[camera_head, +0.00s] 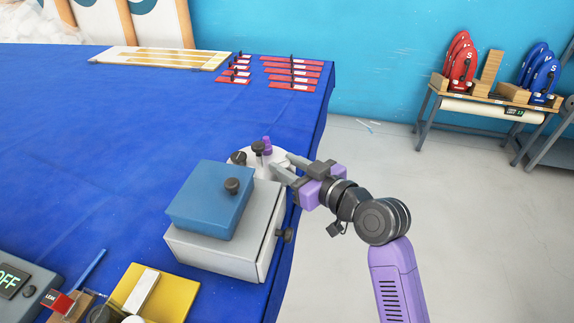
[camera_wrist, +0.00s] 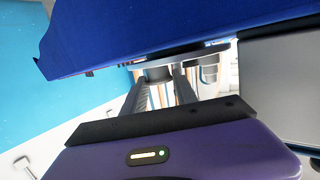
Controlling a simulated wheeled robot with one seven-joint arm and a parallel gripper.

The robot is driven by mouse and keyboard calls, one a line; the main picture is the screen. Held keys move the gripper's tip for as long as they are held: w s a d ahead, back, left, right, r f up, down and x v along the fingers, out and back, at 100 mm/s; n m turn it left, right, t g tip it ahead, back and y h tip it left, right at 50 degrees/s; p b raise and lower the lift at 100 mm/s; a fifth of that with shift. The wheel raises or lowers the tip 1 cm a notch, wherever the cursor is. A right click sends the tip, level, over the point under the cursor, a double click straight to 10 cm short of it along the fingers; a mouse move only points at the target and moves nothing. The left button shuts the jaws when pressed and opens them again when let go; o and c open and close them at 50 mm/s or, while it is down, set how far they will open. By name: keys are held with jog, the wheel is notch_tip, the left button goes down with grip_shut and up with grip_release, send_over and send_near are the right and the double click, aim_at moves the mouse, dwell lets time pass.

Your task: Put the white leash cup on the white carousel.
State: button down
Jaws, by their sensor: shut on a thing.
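The white carousel (camera_head: 281,155) is a pale round disc near the right edge of the blue table, behind the grey box.
A blue box (camera_head: 208,203) with a dark knob sits on a grey box (camera_head: 215,257) just in front of the carousel. Red tags (camera_head: 290,75) lie at the far table end. A yellow box (camera_head: 175,292) stands at front left. The table's left middle is clear.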

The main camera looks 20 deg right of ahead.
jog(key=c, duration=1)
grip_release()
jog(key=shift+o, duration=0.2)
jog(key=shift+r, duration=0.2)
jog(key=v, duration=1.2)
jog(key=shift+f+b, duration=0.2)
jog(key=shift+b, duration=0.15)
